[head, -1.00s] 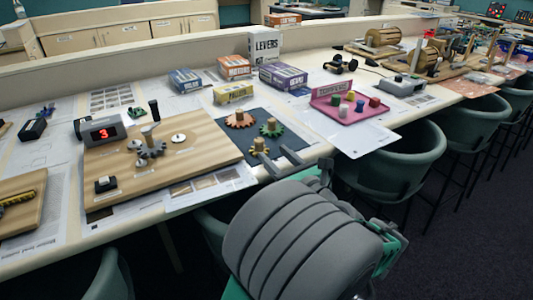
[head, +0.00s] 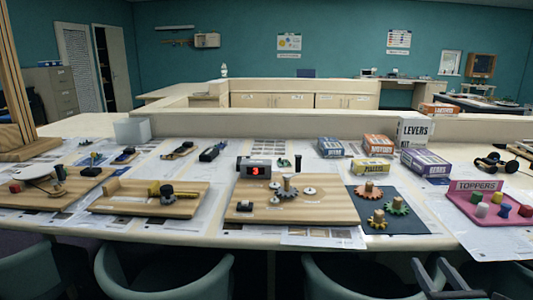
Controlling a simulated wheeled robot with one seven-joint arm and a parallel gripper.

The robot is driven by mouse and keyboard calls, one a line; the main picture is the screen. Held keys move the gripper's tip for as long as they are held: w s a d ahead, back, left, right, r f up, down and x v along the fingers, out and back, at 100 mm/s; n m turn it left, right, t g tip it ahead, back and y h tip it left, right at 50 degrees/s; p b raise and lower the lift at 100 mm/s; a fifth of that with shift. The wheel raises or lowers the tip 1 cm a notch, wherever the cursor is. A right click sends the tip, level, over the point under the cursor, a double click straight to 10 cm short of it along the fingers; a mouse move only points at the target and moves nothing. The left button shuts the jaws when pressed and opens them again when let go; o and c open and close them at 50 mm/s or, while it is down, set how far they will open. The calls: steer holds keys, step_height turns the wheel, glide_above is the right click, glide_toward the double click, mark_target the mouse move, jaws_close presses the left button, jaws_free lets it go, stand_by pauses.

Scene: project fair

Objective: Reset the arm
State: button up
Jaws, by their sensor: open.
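My gripper (head: 440,268) shows at the lower right of the head view, at the front edge of the long table (head: 300,250). Its two grey fingers are apart, with nothing visible between them. The rest of my arm is below the frame. Left of and beyond the gripper lies a dark mat (head: 405,222) with an orange gear (head: 369,190) and green and tan gears (head: 397,205). Right of it is the pink TOPPERS tray (head: 485,222) with several coloured pieces.
A wooden gear board (head: 245,210) with a red digit display (head: 260,170) stands mid-table. Two more wooden boards lie left. Green chairs (head: 165,275) line the front edge.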

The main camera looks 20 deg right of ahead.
steer(key=w+a+f+n+g+y+p, duration=0.25)
steer(key=w+a+n+y+p, duration=0.2)
steer(key=a+n, duration=0.45)
steer(key=w+a+f+n+g+y+p, duration=0.25)
steer(key=w+a+n+g, duration=0.2)
steer(key=a+n, duration=0.45)
steer(key=s+a+r+n+g+p, duration=0.3)
steer(key=a+n, duration=0.4)
steer(key=n, duration=0.3)
steer(key=s+a+r+n+g+h+p, duration=0.1)
steer(key=s+a+r+n+g+p, duration=0.2)
steer(key=a+n, duration=0.4)
steer(key=s+n+p, duration=0.1)
steer(key=n+p, duration=0.1)
steer(key=n, duration=0.2)
steer(key=shift+s+a+r+g+p, duration=0.15)
steer(key=shift+s+r+g+p, duration=0.15)
steer(key=shift+r+g+p, duration=0.1)
